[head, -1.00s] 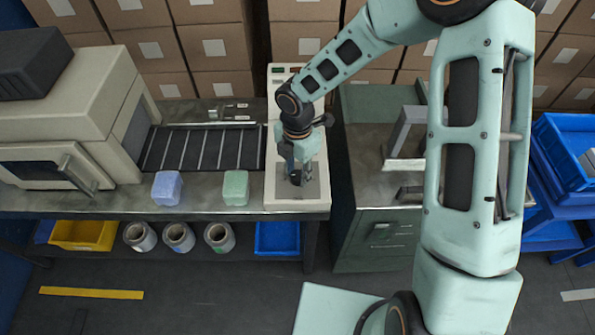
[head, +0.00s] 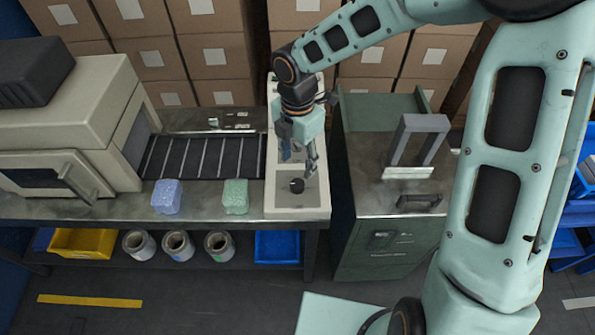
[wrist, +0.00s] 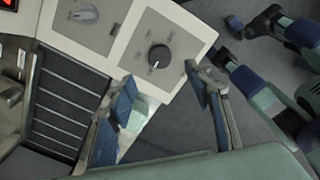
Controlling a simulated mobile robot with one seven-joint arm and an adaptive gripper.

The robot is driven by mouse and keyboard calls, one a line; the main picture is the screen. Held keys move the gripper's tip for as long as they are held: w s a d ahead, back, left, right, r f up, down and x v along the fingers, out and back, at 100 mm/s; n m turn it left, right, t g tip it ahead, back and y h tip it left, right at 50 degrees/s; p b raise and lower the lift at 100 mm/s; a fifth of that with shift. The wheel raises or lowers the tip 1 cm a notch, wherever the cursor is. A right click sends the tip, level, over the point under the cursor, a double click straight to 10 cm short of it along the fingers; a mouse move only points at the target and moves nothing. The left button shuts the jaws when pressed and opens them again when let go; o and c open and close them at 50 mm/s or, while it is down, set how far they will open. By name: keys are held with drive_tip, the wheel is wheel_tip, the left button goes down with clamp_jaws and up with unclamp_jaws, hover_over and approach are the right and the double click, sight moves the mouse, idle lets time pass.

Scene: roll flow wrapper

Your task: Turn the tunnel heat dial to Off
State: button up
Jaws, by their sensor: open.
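A round black dial (head: 296,185) sits on the front of the cream control panel (head: 272,203). In the wrist view the black dial (wrist: 158,56) has small marks around it and a light pointer near its lower edge. A grey knob (wrist: 88,13) sits on the neighbouring panel section. The lettering is too small to read, so I cannot tell which is tunnel heat or where Off lies. My gripper (head: 298,162) is open and empty, above and slightly behind the black dial, apart from it. In the wrist view the fingers (wrist: 160,82) stand below the dial.
The slatted conveyor (head: 205,155) and the beige tunnel housing (head: 70,120) lie left of the panel. A blue block (head: 167,197) and a green block (head: 235,197) stand on the bench front. A green cabinet (head: 385,240) with a grey upright handle (head: 415,128) stands right.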

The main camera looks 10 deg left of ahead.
drive_tip(key=shift+r, duration=1.4)
